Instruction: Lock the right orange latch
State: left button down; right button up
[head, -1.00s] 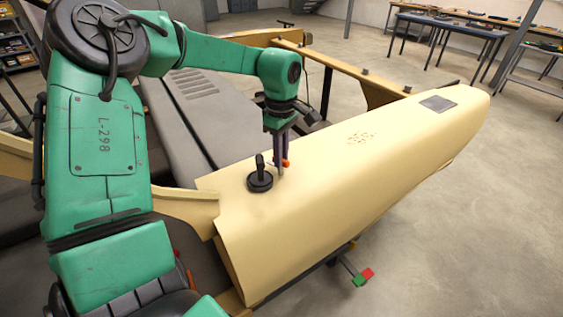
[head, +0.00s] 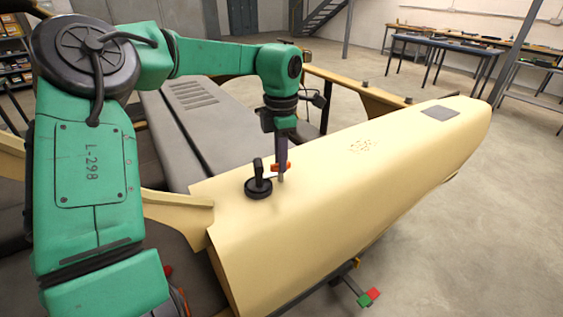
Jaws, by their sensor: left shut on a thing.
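The cream shell (head: 350,190) lies lengthwise across the middle of the head view. A small orange latch (head: 275,167) shows at the fingers of my left gripper (head: 281,172), just above the shell's top near its left end. The left gripper points down from the green arm and is shut on the orange latch, whose shape is partly hidden by the fingers. A black round knob with an upright grip (head: 258,187) stands on the shell just left of the fingers. My right gripper is not in view.
A rod with red and green ends (head: 368,298) sticks out low beside the shell. Grey panels (head: 185,120) and a cream side beam (head: 350,90) lie behind. Work tables (head: 440,55) stand far back. The floor at right is clear.

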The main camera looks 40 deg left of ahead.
pick_arm(q)
jog(key=shift+f+n+b, duration=0.15)
jog(key=shift+n+b, duration=0.2)
jog(key=shift+n, duration=1.25)
jog(key=shift+s, duration=0.1)
jog(key=c, duration=0.8)
grip_release()
jog(key=shift+c, duration=0.2)
notch_tip(320, 180, up, 15)
jog(key=shift+f, duration=0.15)
